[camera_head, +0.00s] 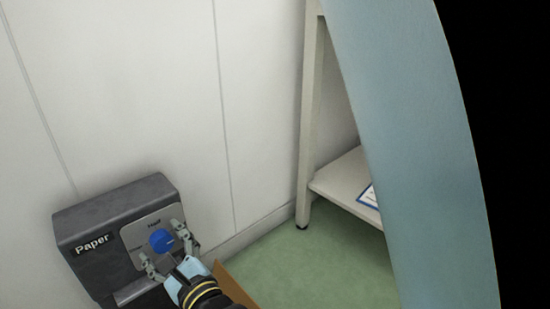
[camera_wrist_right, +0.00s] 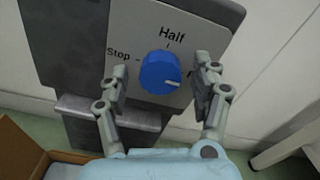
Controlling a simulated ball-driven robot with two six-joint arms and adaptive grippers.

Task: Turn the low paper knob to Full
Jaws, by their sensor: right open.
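The blue paper knob (camera_head: 161,240) is on the light plate of a dark grey box labelled "Paper" (camera_head: 92,243), low against the wall. In the right wrist view, the knob (camera_wrist_right: 160,72) has a white mark pointing right, slightly downward. "Stop" (camera_wrist_right: 118,52) is to its left and "Half" (camera_wrist_right: 172,33) above. The label on the right is mostly hidden by a finger. My right gripper (camera_wrist_right: 160,88) is open, with one finger on each side of the knob and visible gaps between. It also shows in the head view (camera_head: 168,246). My left gripper is not in view.
An open cardboard box (camera_wrist_right: 24,150) stands on the floor below the grey box. A pale shelf unit (camera_head: 345,178) stands to the right, with green floor (camera_head: 320,265) in front. The wall (camera_head: 130,90) is close behind.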

